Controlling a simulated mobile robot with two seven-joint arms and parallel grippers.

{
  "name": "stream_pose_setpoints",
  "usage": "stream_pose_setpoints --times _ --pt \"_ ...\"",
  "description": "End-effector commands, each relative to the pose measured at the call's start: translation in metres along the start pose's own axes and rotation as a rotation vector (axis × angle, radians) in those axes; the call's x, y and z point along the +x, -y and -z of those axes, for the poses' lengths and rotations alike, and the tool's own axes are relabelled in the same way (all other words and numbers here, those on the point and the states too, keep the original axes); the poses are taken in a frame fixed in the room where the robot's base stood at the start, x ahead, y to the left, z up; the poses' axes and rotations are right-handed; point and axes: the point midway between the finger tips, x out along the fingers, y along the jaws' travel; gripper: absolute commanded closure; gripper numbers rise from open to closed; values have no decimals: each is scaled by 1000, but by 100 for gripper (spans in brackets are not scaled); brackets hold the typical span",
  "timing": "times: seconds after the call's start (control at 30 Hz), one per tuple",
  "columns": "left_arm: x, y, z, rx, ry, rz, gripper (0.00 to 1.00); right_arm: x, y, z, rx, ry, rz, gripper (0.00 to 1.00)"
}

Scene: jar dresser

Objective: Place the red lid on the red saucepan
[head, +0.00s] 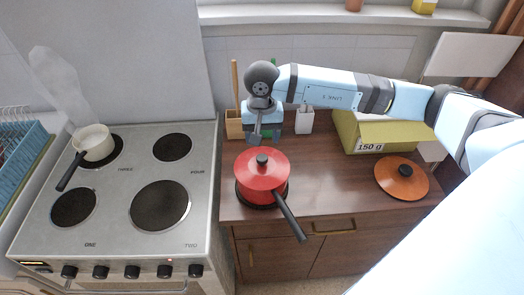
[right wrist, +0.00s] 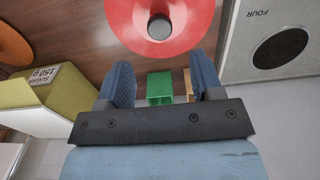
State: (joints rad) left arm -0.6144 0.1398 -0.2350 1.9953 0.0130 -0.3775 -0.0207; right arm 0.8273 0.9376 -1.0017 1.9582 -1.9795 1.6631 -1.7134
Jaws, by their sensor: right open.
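The red saucepan (head: 258,191) stands on the wooden dresser top, its black handle pointing to the front right. The red lid (head: 275,167) with a black knob (head: 262,160) lies on top of the saucepan and appears level. In the right wrist view the red lid (right wrist: 190,35) and its round knob (right wrist: 159,27) show ahead of the fingers. My right gripper (head: 256,138) is just behind the saucepan; its two fingers show apart and empty in the right wrist view (right wrist: 164,78), clear of the knob. My left gripper is in neither view.
An orange lid (head: 401,182) lies on the dresser at the right. A yellow-green box (head: 375,139) stands behind it. A wooden holder (head: 234,127) and a white container (head: 304,122) stand at the back. A stove (head: 120,180) with a white pan (head: 93,142) is at the left.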

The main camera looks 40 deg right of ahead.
Motion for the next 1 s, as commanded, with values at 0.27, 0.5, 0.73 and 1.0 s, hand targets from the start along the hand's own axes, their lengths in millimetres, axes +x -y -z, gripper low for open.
stream_pose_setpoints --times 0.27,0.5,0.73,1.0 --pt "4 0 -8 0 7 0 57 -37 0 0 0 -1 1 40" --pt "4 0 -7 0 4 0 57 -42 0 -1 0 1 -1 40" --pt "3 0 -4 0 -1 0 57 -41 0 0 0 1 -1 40" --pt "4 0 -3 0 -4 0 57 -41 0 0 0 1 -1 40"
